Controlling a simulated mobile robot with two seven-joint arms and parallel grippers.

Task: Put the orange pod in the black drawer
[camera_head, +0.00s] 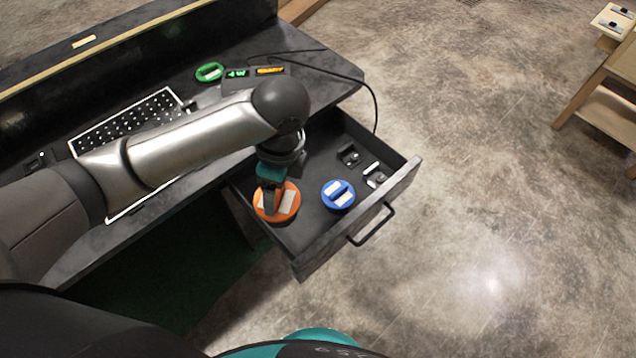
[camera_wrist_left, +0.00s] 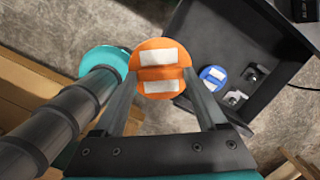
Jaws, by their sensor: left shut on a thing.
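The orange pod (camera_head: 290,203), a round disc with white pads, is held in my left gripper (camera_head: 270,208). The wrist view shows the pod (camera_wrist_left: 160,62) between the two fingers (camera_wrist_left: 162,88), which are shut on it. The black drawer (camera_head: 326,258) is pulled out from the desk and open at the top. In the head view the pod overlaps the drawer's left part near its side wall. In the wrist view it appears just beside the drawer (camera_wrist_left: 225,35); its exact height is unclear. My right gripper is not in view.
A blue pod (camera_head: 338,203) lies inside the drawer, with small dark and silver parts (camera_head: 374,178) to its right. A green pod (camera_head: 209,72) and an LED display box (camera_head: 255,80) sit on the desk beside a keyboard-like panel (camera_head: 155,108). A cable (camera_head: 374,105) hangs behind the drawer.

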